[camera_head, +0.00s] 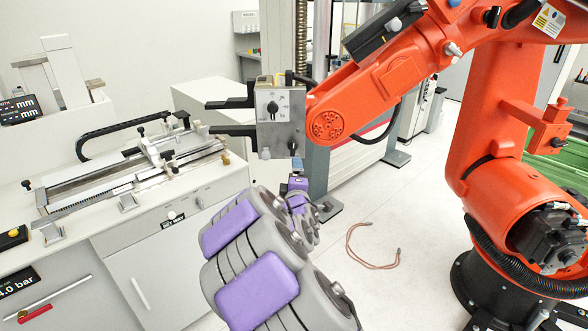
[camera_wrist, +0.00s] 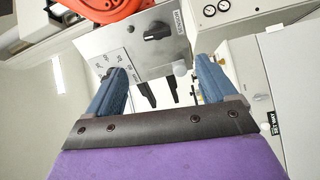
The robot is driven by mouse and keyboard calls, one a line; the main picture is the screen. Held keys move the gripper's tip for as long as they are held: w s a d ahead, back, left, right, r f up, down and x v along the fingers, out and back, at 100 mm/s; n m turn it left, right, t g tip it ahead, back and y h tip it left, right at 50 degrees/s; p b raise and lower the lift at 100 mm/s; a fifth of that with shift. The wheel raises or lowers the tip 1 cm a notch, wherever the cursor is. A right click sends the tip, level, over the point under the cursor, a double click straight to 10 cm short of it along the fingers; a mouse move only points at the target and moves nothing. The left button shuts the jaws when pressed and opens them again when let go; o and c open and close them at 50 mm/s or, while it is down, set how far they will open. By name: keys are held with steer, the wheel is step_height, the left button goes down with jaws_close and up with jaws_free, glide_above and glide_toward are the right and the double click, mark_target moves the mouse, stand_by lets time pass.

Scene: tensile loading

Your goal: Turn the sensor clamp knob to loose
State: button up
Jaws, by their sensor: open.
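A grey metal box (camera_head: 279,118) sits at the end of an orange robot arm. It has an upper black dial knob (camera_head: 272,107) and a lower black knob (camera_head: 293,146). In the wrist view, a black knob (camera_wrist: 157,30) stands beside a label that seems to read SENSOR. My gripper (camera_wrist: 162,67) is open and empty, its two blue fingers pointing at the box face, with the knob beyond the gap between them. The left finger partly covers a printed dial scale. In the head view my gripper (camera_head: 297,164) is just below the box, close to the lower knob.
The orange robot arm (camera_head: 380,85) fills the right side. Black jaws (camera_head: 232,104) extend left from the box. A bench with a measuring rig (camera_head: 135,175) stands left, and a steel column frame (camera_head: 318,60) stands behind. A cable loop (camera_head: 372,245) lies on open floor.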

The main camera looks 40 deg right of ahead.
steer(key=shift+v, duration=1.3)
steer(key=s+a+f+m+g+y, duration=0.3)
steer(key=s+a+m+g, duration=0.15)
steer(key=s+a, duration=0.45)
steer(key=s+a+f+m+g+y, duration=0.2)
steer(key=s+a+m+g+y, duration=0.4)
steer(key=a, duration=0.5)
steer(key=s+a+g, duration=0.2)
steer(key=s+a, duration=0.2)
steer(key=s, duration=0.4)
steer(key=s+a+r+g+y, duration=0.1)
steer(key=s+a, duration=0.3)
steer(key=s, duration=0.4)
steer(key=s+a+n+g, duration=0.1)
steer(key=s+a+g, duration=0.2)
steer(key=s+a, duration=0.2)
steer(key=s, duration=0.3)
steer(key=shift+r, duration=0.35)
